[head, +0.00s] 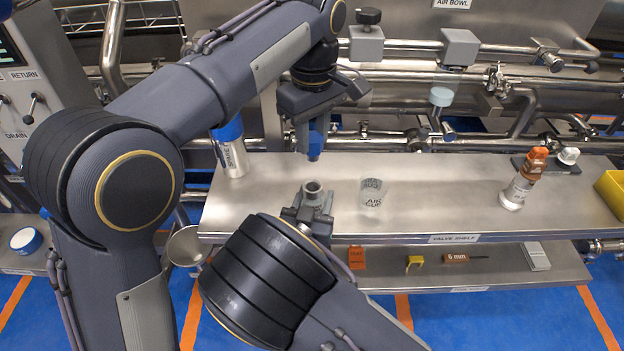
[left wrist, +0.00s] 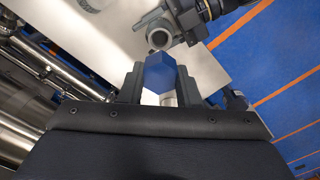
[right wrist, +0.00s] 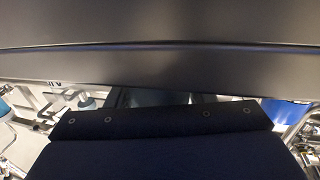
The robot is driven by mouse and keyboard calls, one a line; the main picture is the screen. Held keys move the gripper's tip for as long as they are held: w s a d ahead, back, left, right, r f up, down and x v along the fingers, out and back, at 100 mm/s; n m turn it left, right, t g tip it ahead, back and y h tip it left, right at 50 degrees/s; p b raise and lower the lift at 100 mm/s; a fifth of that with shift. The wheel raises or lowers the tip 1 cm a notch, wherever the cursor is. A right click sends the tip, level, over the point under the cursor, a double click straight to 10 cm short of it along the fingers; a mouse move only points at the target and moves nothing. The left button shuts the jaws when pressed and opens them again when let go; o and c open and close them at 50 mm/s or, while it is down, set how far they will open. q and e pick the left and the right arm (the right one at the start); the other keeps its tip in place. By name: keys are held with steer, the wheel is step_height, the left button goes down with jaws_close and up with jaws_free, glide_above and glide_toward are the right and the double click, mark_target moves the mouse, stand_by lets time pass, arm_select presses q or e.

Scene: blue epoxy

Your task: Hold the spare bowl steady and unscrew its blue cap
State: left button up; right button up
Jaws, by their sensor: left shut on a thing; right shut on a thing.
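The blue cap (head: 316,143) is between the fingers of my left gripper (head: 312,132), which is shut on it above the shelf. In the left wrist view the cap (left wrist: 159,74) looks faceted. The spare bowl (head: 314,194) stands upright below it, its round mouth open and bare. My right gripper (head: 310,212) is shut on the bowl near the shelf's front edge. The bowl's mouth also shows in the left wrist view (left wrist: 158,39), apart from the cap. The bowl's lower part is hidden by my right arm. The right wrist view shows neither bowl nor fingertips.
A clear cup (head: 371,194) stands right of the bowl on the steel shelf (head: 440,195). A silver canister with a blue top (head: 232,155) stands left. Pipes run behind. The shelf's middle right is clear.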

steer(key=o, duration=1.4)
steer(key=shift+o, duration=0.2)
steer(key=v, duration=1.2)
steer(key=shift+s+f, duration=0.1)
